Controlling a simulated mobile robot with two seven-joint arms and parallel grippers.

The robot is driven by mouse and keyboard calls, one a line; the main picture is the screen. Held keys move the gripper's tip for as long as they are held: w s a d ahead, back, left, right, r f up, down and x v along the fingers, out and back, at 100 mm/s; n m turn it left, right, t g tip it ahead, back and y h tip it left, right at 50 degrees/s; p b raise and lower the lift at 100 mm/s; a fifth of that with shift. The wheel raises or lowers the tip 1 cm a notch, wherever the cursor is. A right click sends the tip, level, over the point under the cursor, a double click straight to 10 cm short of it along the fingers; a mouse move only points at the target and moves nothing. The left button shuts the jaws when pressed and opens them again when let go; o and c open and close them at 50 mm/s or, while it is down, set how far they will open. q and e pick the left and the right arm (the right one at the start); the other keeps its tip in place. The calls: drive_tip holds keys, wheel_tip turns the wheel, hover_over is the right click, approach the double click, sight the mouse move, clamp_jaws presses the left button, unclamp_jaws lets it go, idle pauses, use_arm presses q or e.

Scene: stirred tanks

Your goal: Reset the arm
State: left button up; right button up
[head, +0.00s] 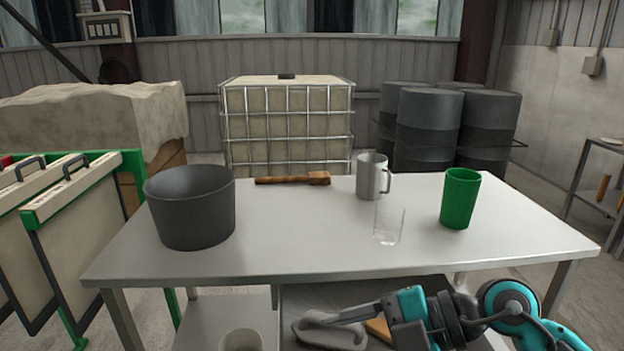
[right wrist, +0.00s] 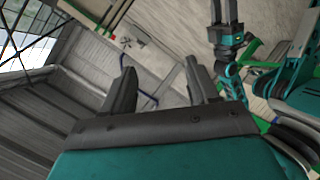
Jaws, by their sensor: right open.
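My right arm comes in at the lower right of the head view, below the front edge of the table. Its gripper (head: 345,316) points left, away from the things on the tabletop. In the right wrist view the two fingers of this gripper (right wrist: 160,88) stand wide apart with nothing between them. Part of my left arm, teal and dark, shows at the upper right of the right wrist view, with its gripper (right wrist: 224,14) small at the top edge. Whether that one is open is too small to tell. The left arm does not show in the head view.
The grey table (head: 300,250) holds a dark bucket (head: 190,215), a wooden-handled tool (head: 292,180), a metal mug (head: 371,178), a clear glass (head: 388,224) and a green cup (head: 459,199). Its front middle is clear. A pale container (head: 241,340) is below. Boards in a green rack (head: 132,160) stand left.

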drive_tip(key=w+d+r+m+t+y, duration=0.1)
drive_tip(key=w+r+m+t+y, duration=0.1)
drive_tip(key=r+m+t, duration=0.4)
drive_tip(key=w+d+r+m+t+y, duration=0.1)
drive_tip(key=d+r+m+t+y, duration=0.1)
drive_tip(key=r+m+t, duration=0.35)
drive_tip(key=w+d+f+m+t+h, duration=0.1)
drive_tip(key=d+f+m+t+h, duration=0.25)
drive_tip(key=d+m+h, duration=0.35)
drive_tip(key=w+d+f+m+t+h, duration=0.1)
drive_tip(key=d+f+m+t+h, duration=0.1)
drive_tip(key=d+f+m+h, duration=0.5)
drive_tip(key=s+f+m+g+h, duration=0.1)
drive_tip(key=s+f+g+h, duration=0.5)
drive_tip(key=f, duration=0.4)
drive_tip(key=s+a+f+n+g+y, duration=0.1)
drive_tip(key=s+f+g+y, duration=0.1)
drive_tip(key=s+f+g, duration=0.35)
drive_tip(key=s+a+f+g+y, duration=0.1)
drive_tip(key=s+f+g, duration=0.2)
drive_tip(key=s, duration=0.6)
drive_tip(key=w+a+f+t+y+p, duration=0.1)
drive_tip(key=w+a+f+t+p, duration=0.1)
drive_tip(key=w+f+t, duration=0.3)
drive_tip(key=shift+w+a+f+n+t+y+p, duration=0.15)
drive_tip(key=shift+w+f+n+t+y+p, duration=0.3)
drive_tip(key=shift+w+t, duration=0.6)
